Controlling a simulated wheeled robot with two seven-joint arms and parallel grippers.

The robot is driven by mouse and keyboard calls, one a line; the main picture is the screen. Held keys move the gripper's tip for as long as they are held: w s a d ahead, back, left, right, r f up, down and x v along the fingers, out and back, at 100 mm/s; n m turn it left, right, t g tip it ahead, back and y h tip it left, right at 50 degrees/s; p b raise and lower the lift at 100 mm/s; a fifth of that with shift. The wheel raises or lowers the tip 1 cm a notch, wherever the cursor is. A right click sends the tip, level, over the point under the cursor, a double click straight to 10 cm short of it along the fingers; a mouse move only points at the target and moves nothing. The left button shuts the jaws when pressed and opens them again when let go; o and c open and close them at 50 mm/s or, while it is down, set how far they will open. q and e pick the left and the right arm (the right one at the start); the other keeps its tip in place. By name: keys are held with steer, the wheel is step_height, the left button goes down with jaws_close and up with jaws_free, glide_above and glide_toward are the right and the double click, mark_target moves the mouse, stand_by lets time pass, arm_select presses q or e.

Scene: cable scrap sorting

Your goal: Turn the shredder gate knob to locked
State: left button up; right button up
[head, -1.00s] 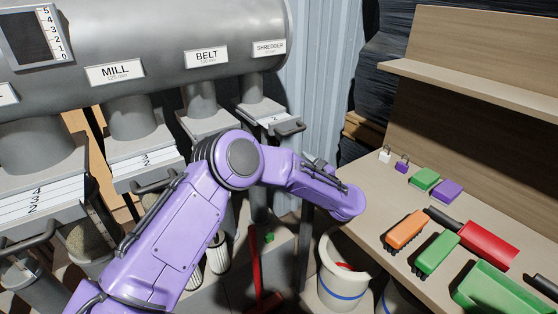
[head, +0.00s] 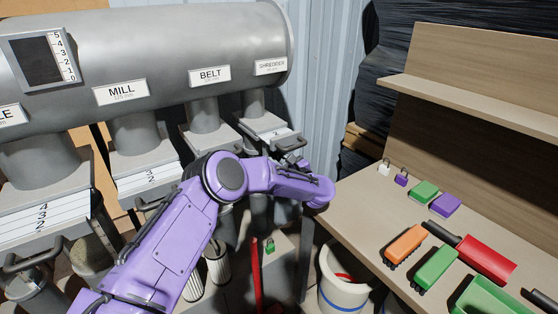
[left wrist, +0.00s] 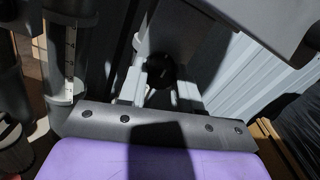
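The shredder gate (head: 270,132) is a grey slide housing under the pipe labelled SHREDDER at the back centre, with a handle at its front right. My left arm, purple, reaches across to it. My left gripper (left wrist: 160,97) shows in the left wrist view with its two fingers apart. A dark round knob-like part (left wrist: 160,70) lies between and just beyond the fingertips. Shadow hides whether they touch it, and I cannot read its setting. In the head view my forearm and wrist hide most of the gripper. My right gripper is not in view.
The MILL gate (head: 150,172) and other gates stand to the left. A wooden bench (head: 355,205) at right holds padlocks, coloured blocks, brushes and a red dustpan scoop (head: 485,258). A white bucket (head: 340,295) stands below the bench's left edge. A corrugated wall is behind.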

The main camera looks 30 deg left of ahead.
arm_select(q)
steer(key=c, duration=0.4)
steer(key=shift+c, duration=0.2)
steer(key=shift+f+m+b, duration=0.2)
steer(key=shift+m+b, duration=0.85)
steer(key=shift+m, duration=0.05)
steer(key=shift+m+b, duration=0.65)
steer(key=shift+m, duration=0.15)
steer(key=m+b, duration=0.2)
steer(key=m, duration=0.2)
steer(key=shift+r+m, duration=0.1)
steer(key=shift+m, duration=0.2)
steer(key=m, duration=0.4)
steer(key=shift+w+d+m, duration=0.1)
steer(key=shift+m, duration=2.7)
